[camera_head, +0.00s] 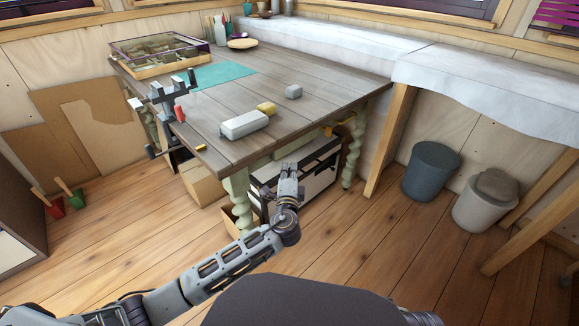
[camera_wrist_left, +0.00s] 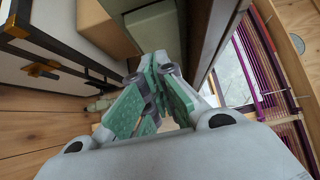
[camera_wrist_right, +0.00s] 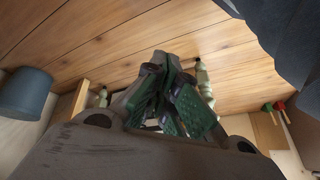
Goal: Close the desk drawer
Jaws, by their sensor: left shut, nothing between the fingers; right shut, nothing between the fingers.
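The desk (camera_head: 300,108) has a grey plank top and pale green turned legs. No drawer stands out clearly from under its near right edge in the head view, so I cannot tell how far it is open. A yellowish piece (camera_head: 343,124) shows just below that edge. My left gripper (camera_head: 288,170) is shut and empty, in front of that side and below the top. In the left wrist view its green-padded fingers (camera_wrist_left: 160,62) point toward a grey-green panel (camera_wrist_left: 150,22); contact cannot be told. My right gripper (camera_wrist_right: 174,65) is shut and empty, over the floor.
A white chest with black trim (camera_head: 318,178) stands under the desk. A clamp (camera_head: 172,92), a grey-white box (camera_head: 243,124) and a glass case (camera_head: 160,52) are on top. Two bins (camera_head: 430,172) (camera_head: 484,207) stand at right. The floor between is clear.

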